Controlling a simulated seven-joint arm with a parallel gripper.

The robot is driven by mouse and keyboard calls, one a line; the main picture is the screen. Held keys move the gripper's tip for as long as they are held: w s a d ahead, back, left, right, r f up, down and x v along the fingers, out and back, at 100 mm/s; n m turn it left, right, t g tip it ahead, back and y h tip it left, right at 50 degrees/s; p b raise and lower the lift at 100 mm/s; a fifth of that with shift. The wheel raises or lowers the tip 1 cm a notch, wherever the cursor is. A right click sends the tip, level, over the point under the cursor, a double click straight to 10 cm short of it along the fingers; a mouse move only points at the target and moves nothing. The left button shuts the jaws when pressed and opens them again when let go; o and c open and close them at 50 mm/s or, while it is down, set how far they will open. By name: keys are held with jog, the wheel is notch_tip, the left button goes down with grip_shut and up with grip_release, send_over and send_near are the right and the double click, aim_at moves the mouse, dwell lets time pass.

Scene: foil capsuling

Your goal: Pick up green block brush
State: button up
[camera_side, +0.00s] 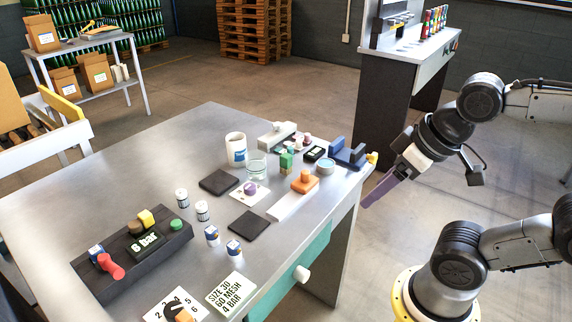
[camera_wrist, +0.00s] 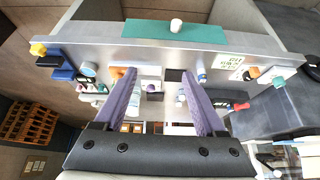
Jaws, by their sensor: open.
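A small green block (camera_side: 286,160), which looks like the green block brush, stands upright on the far right part of the grey metal table (camera_side: 110,165) in the side view. Small items crowd around it, and its bristles cannot be made out. I cannot pick it out surely in the wrist view. My gripper (camera_side: 377,198) hangs off the table's right edge, apart from the block and tilted down to the left. In the wrist view its two purple fingers (camera_wrist: 160,76) are spread wide, with nothing held between them.
Near the block are an orange-topped piece on a white strip (camera_side: 304,182), a glass (camera_side: 256,167), a white mug (camera_side: 236,149) and a blue holder (camera_side: 347,154). A black control box (camera_side: 155,260) sits at the front left. The table's left middle is clear.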

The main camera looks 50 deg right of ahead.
jog(key=w+d+r+m, duration=0.1)
jog(key=w+r+m, duration=0.65)
jog(key=r, duration=0.25)
jog(key=m+g, duration=0.6)
jog(key=m, duration=0.4)
send_over(286, 155)
notch_tip(286, 155, down, 13)
jog(key=f, duration=0.7)
jog(key=shift+a, duration=0.3)
jog(key=shift+d+f, duration=0.15)
jog(key=shift+f, duration=1.5)
jog(key=shift+d+f, duration=0.15)
jog(key=shift+f, duration=1.45)
